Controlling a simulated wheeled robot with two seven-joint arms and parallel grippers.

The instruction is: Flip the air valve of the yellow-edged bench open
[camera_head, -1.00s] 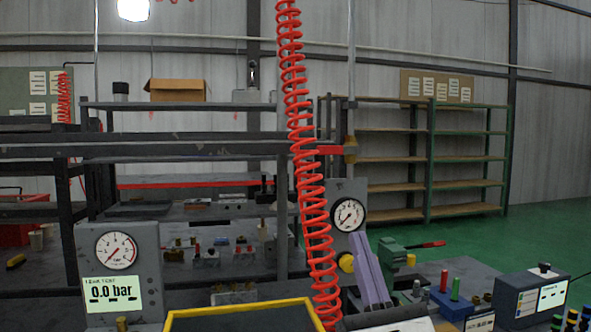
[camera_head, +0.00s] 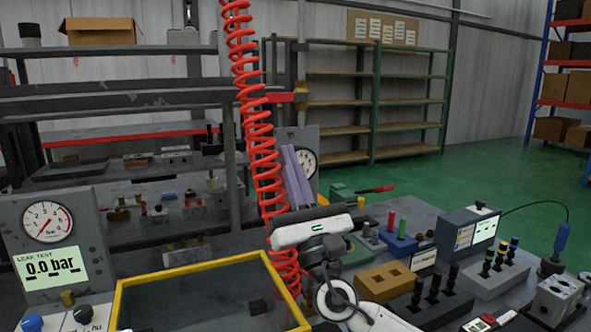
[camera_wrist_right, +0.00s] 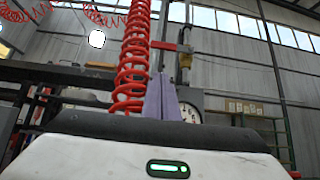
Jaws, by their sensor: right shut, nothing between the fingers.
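The air valve (camera_head: 301,95) is a yellow body on a vertical pipe, with a red lever (camera_head: 281,97) lying crosswise to the pipe and pointing left. In the right wrist view the valve (camera_wrist_right: 184,60) and its red lever (camera_wrist_right: 163,46) show above the fingers. My right gripper (camera_head: 289,150) has purple fingers pointing up, shut and empty. In the head view its tips are below the valve and apart from it. The fingers (camera_wrist_right: 162,98) cover part of a gauge. A yellow-edged frame (camera_head: 190,267) lies on the bench in front. My left gripper is not in view.
A red coiled hose (camera_head: 254,130) hangs just left of my right fingers. A leak-test box (camera_head: 90,225) reading 0.0 bar stands at left. A dial gauge (camera_head: 309,160) is behind the fingers. Coloured fittings and a grey tester (camera_head: 468,232) crowd the right side.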

